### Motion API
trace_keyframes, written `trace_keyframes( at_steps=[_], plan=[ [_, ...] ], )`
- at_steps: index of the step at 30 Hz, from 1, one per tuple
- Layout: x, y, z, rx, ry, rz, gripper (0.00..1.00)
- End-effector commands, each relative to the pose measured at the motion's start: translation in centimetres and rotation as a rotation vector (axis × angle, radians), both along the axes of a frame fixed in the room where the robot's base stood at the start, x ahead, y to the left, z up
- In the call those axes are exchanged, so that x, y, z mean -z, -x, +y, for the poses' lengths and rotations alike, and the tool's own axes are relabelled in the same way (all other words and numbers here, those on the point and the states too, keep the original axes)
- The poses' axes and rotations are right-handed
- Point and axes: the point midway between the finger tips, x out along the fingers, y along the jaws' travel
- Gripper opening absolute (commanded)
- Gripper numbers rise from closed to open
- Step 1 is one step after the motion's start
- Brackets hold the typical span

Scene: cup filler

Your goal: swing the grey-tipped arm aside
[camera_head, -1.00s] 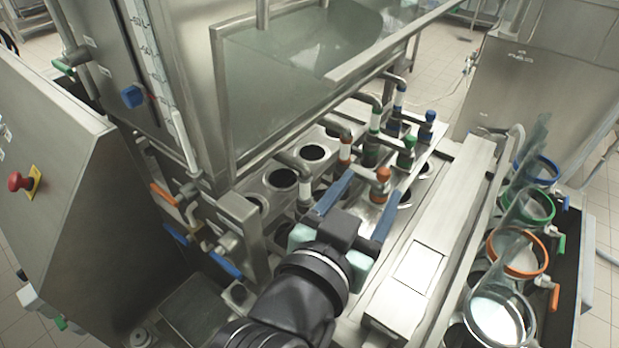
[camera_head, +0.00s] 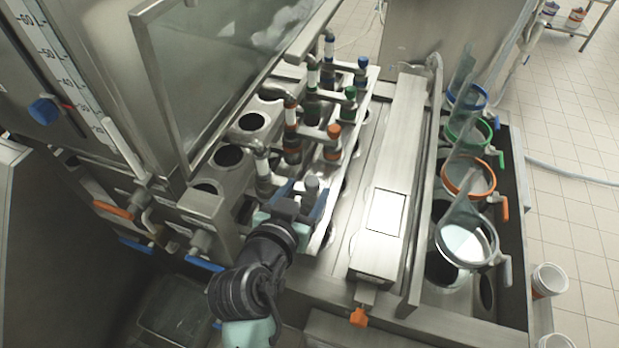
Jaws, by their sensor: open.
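The grey-tipped arm is the nearest of a row of swing arms on the cup filler. Its upright pipe with a white band (camera_head: 262,150) stands left of my gripper, and its grey tip (camera_head: 312,183) shows at the end of the arm. My gripper (camera_head: 307,190) is open, with one blue finger on each side of the grey tip in the picture. I cannot tell whether either finger touches it. My gripper's body hides part of the arm between pipe and tip.
Beyond stand the orange-tipped arm (camera_head: 333,140), the green-tipped arm (camera_head: 349,105) and the blue-tipped arm (camera_head: 361,72). A long steel cover (camera_head: 388,170) lies to the right. Clear cups with coloured rings, one orange (camera_head: 468,192), stand farther right. A glass-fronted tank (camera_head: 200,65) rises behind left.

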Motion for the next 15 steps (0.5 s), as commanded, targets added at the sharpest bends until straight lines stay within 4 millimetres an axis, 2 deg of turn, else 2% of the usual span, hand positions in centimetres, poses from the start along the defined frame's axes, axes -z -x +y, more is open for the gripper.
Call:
trace_keyframes(
  at_steps=[6,15],
  plan=[
    [0.8,-2.2,-0.8,0.001,0.000,0.000,0.67],
    [1.2,-2.8,-1.0,0.000,-0.001,-0.001,0.67]
  ],
)
